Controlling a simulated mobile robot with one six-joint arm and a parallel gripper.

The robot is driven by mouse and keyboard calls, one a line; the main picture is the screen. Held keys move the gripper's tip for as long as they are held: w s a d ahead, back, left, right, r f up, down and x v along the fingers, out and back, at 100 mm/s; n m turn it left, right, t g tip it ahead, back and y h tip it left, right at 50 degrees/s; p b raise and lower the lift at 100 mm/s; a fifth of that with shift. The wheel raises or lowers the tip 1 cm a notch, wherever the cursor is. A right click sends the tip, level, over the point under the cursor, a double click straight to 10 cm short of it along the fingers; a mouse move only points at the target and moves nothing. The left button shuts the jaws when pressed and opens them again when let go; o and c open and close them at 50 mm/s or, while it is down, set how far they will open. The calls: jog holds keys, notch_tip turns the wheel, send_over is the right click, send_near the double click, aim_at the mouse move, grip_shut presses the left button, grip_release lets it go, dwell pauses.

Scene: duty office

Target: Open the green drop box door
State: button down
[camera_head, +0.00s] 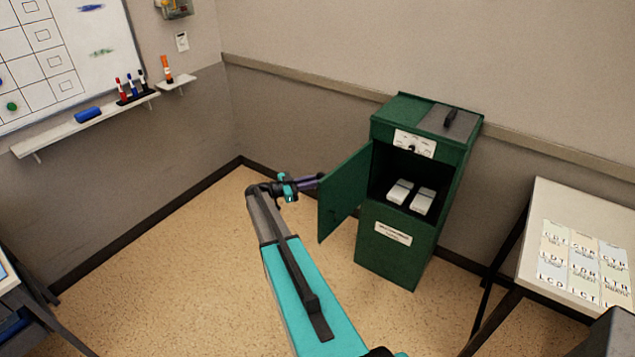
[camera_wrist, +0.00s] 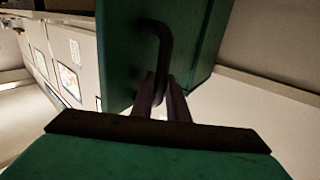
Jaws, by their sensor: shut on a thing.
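The green drop box (camera_head: 398,240) stands against the back wall. Its door (camera_head: 345,195) is swung wide open to the left, and the dark interior shows two pale packets (camera_head: 400,191) (camera_head: 422,201). My gripper (camera_head: 318,182) is at the outer edge of the door. In the wrist view the door's dark bent handle (camera_wrist: 160,50) runs down between my gripper's fingers (camera_wrist: 162,95), which are shut on it. The handle is hidden in the head view.
A table (camera_head: 572,190) with printed cards stands at the right, close to the box. A whiteboard (camera_head: 55,50) and a marker shelf (camera_head: 85,125) are on the left wall. The floor (camera_head: 170,260) left of the door is clear.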

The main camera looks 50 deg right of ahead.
jog(key=c, duration=1.8)
grip_release()
jog(key=shift+s+d+r, duration=0.1)
jog(key=shift+d+r, duration=0.05)
jog(key=shift+d, duration=0.2)
jog(key=shift+o, duration=0.4)
jog(key=shift+a, duration=0.1)
jog(key=shift+a, duration=0.15)
jog(key=b+v, duration=0.4)
jog(key=v, duration=0.9)
jog(key=shift+w+a+b, duration=0.25)
jog(key=shift+a+b, duration=0.05)
jog(key=shift+b, duration=0.05)
